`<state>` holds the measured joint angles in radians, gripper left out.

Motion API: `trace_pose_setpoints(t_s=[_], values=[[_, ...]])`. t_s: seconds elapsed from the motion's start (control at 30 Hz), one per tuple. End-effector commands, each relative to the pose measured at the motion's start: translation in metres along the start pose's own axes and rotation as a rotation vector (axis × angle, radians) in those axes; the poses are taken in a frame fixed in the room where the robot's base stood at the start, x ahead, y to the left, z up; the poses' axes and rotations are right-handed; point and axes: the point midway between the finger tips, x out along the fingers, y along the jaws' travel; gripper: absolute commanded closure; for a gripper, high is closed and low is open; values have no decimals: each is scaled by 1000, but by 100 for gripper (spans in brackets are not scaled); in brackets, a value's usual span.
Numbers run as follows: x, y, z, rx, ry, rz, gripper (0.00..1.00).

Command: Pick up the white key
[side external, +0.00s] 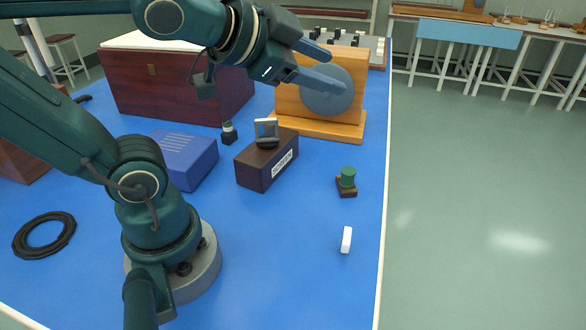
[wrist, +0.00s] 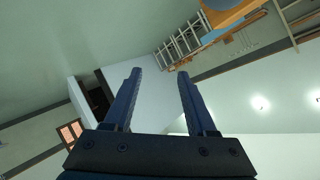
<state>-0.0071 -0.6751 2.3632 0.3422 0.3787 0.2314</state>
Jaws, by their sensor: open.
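A small white block, which I take to be the white key (side external: 347,240), stands on the blue bench top near its right edge in the side external view. My gripper (side external: 330,68) is open and empty, raised high over the back of the bench, in front of a wooden stand with a grey disc. The white key is well below it and nearer the camera, clear of the fingers. In the wrist view my gripper (wrist: 157,75) shows two parted fingers with only the room beyond them, and the key is not visible there.
A green knob on a dark base (side external: 346,182) stands just behind the key. A dark labelled box (side external: 252,172), a blue box (side external: 185,160) and the wooden disc stand (side external: 290,105) lie farther back. A black cable coil (side external: 42,250) lies at left. The blue bench top around the key is clear.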

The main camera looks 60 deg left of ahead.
Motion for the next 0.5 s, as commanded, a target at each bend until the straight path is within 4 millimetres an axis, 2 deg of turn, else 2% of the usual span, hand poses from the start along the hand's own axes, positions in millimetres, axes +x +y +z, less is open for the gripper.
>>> trace_pose_setpoints(t_s=[0.03, 0.13, 0.2, 0.3, 0.4, 0.5], values=[[8, -16, -26, 125, 92, -60, 43], [20, -36, -77, 396, 273, -159, 43], [28, -38, -108, 590, 395, -206, 43], [41, -28, -142, 870, 569, -237, 43], [56, -4, -157, 1130, 741, -217, 43], [72, 26, -152, 1347, 911, -150, 43]])
